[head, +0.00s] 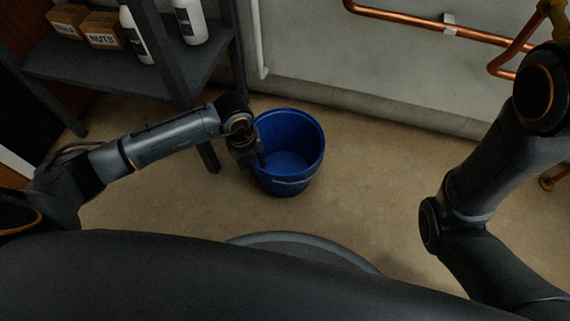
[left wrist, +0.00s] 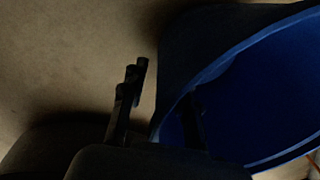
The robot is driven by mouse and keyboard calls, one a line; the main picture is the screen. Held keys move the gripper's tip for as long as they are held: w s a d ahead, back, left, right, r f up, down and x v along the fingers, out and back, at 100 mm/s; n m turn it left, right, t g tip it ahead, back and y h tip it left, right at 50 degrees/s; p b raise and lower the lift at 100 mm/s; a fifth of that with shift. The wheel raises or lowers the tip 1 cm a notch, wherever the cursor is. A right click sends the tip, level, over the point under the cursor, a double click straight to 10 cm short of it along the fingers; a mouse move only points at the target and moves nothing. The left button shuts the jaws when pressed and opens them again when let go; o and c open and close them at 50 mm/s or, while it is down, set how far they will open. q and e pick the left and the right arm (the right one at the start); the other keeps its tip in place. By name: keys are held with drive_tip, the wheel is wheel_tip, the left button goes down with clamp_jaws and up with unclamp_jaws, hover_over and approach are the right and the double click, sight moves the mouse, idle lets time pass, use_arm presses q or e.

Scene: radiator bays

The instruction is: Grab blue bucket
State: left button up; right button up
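The blue bucket (head: 300,140) stands upright on the floor in the head view, and its handle shows at its front. My left gripper (head: 254,165) points down at the bucket's left rim. In the left wrist view the bucket (left wrist: 255,95) fills the right side. There my left gripper (left wrist: 166,88) has one finger outside the wall and a dark finger inside, with the rim between them and a gap showing. The fingers look apart, not closed on the rim. My right arm shows at the right of the head view, but its gripper is out of view.
A dark shelf (head: 95,62) with white bottles (head: 191,20) and cardboard boxes (head: 104,32) stands at the upper left, one leg close to my left arm. Copper pipes (head: 420,22) run along the back wall. Floor right of the bucket (head: 375,185) is clear.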

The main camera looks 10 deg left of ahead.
use_arm(q)
drive_tip(key=shift+f, duration=0.15)
clamp_jaws()
idle(0.4)
